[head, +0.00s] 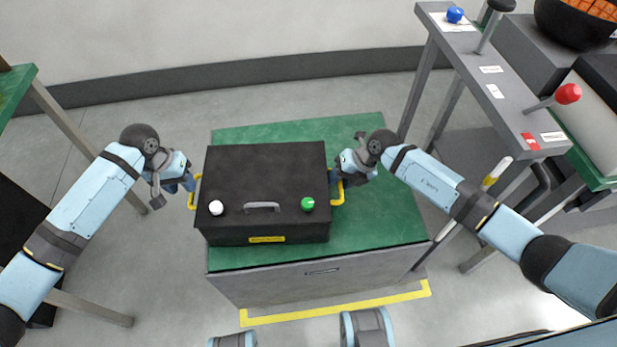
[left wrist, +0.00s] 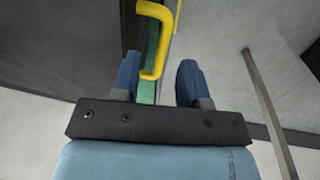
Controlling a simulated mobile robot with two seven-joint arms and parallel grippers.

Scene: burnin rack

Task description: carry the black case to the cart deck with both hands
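The black case (head: 265,170) sits flat on a green-topped grey cabinet (head: 380,215). It has a grey top handle, a white knob, a green knob and a yellow handle on each side. My left gripper (head: 188,184) is at the left yellow handle (head: 195,192). In the left wrist view the blue fingers of my left gripper (left wrist: 158,80) are apart, with the lower end of the yellow handle (left wrist: 153,73) between their tips. My right gripper (head: 337,181) is at the right yellow handle (head: 339,194); its fingers are partly hidden. I cannot tell which surface is the cart deck.
A grey rack (head: 500,85) with red and blue knobs stands at the right, near my right arm. A green-topped table (head: 14,90) is at the far left. Yellow floor tape (head: 340,307) runs in front of the cabinet. Green surface is bare behind and right of the case.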

